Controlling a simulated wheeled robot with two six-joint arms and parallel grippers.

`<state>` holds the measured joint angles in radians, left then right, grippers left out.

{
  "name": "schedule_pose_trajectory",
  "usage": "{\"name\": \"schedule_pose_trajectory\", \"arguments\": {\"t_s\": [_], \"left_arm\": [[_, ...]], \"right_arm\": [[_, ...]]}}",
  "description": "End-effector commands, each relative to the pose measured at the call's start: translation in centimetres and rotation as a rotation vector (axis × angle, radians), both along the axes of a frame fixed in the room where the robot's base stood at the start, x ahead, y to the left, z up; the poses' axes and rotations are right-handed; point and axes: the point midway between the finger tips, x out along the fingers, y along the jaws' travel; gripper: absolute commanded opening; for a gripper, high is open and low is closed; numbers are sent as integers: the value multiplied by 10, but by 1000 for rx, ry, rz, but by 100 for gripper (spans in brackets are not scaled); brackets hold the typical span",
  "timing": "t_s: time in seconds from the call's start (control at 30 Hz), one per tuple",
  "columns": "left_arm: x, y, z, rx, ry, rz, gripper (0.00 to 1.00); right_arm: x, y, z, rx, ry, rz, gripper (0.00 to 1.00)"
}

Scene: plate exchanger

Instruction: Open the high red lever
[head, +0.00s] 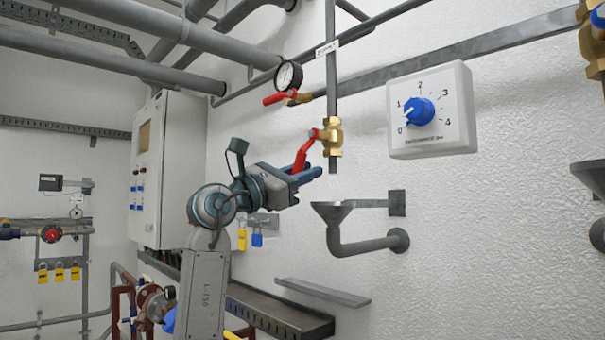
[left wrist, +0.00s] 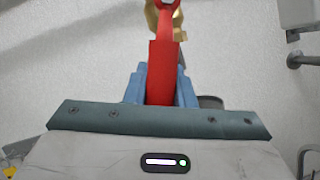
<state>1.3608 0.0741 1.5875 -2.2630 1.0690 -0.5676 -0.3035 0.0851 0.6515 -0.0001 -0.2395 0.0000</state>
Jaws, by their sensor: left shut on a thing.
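A brass valve (head: 333,137) sits on a vertical grey pipe on the white wall. Its red lever (head: 304,152) slants down and to the left from the valve. My left gripper (head: 306,174) is shut on the lever's lower end. In the left wrist view the red lever (left wrist: 163,68) lies between the two blue fingers, and the brass valve body shows at the top (left wrist: 178,22). A second, smaller red lever (head: 274,98) sits higher, beside a round gauge (head: 288,76); nothing touches it. My right gripper is not in view.
A grey funnel (head: 332,213) with a drain pipe stands below the valve's open pipe end. A white box with a blue dial (head: 419,111) is to the right. A grey cabinet (head: 168,170) and a wall shelf (head: 322,292) are nearby.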

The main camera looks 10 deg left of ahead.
Motion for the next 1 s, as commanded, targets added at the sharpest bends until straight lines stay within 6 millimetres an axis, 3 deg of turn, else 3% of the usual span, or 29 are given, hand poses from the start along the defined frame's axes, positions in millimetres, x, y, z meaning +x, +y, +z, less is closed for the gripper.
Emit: {"name": "schedule_pose_trajectory", "arguments": {"t_s": [0.27, 0.3, 0.4, 0.77, 1.0], "left_arm": [[1, 0, -1, 3, 3, 1, 0], [1, 0, -1, 3, 3, 1, 30], [1, 0, -1, 3, 2, 1, 45], [-5, 5, -5, 2, 0, 2, 45], [-34, 34, -24, 4, -1, 5, 45]], "right_arm": [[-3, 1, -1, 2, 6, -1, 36], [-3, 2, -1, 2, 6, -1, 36], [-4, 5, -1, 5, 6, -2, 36], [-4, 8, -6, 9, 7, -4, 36], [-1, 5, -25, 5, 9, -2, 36]]}}
